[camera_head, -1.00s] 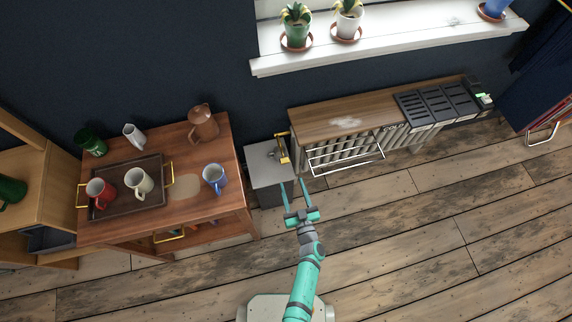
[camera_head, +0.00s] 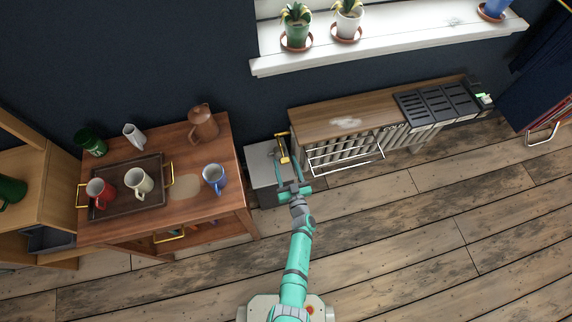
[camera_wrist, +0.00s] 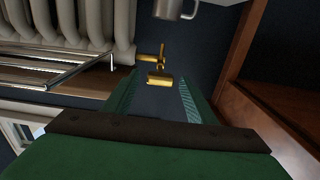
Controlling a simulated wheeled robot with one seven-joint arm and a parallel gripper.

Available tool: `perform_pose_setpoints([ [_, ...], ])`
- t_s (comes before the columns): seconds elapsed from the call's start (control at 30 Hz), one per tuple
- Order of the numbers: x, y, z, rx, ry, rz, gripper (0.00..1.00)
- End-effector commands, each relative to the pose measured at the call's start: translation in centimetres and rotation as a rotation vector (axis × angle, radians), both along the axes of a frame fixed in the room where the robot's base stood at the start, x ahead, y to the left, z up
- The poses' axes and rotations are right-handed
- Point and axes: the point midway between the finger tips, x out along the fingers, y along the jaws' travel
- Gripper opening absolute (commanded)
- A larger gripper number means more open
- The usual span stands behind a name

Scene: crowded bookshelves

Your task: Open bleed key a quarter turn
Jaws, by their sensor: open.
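The brass bleed key (camera_head: 283,150) sits at the left end of the radiator (camera_head: 345,155), above a small grey stand. In the wrist view the brass key (camera_wrist: 160,78) shows its flat handle, between the far ends of my two fingers and a little beyond them. A brass stem (camera_wrist: 150,58) joins it toward the radiator (camera_wrist: 85,22) on the left. My gripper (camera_head: 288,172) is open, reaching up to the key from below. In the wrist view my gripper (camera_wrist: 157,100) has nothing between its pads. Whether a finger touches the key I cannot tell.
A grey stand (camera_head: 262,172) with a metal cup (camera_wrist: 176,8) is beside the key. A towel rail (camera_head: 345,163) crosses the radiator's front. The wooden table (camera_head: 215,150) with mugs and a tray stands left. The floor (camera_head: 420,230) at right is clear.

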Motion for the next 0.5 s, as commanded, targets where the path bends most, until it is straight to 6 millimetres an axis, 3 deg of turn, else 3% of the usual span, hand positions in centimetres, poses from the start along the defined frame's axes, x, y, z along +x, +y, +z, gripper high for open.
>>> perform_pose_setpoints([
  [0.07, -0.01, 0.01, 0.01, 0.000, 0.000, 0.000, 0.49],
  [0.23, -0.02, 0.00, 0.01, 0.000, 0.000, 0.000, 0.10],
  [0.5, -0.02, 0.01, 0.02, -0.016, -0.004, 0.000, 0.10],
])
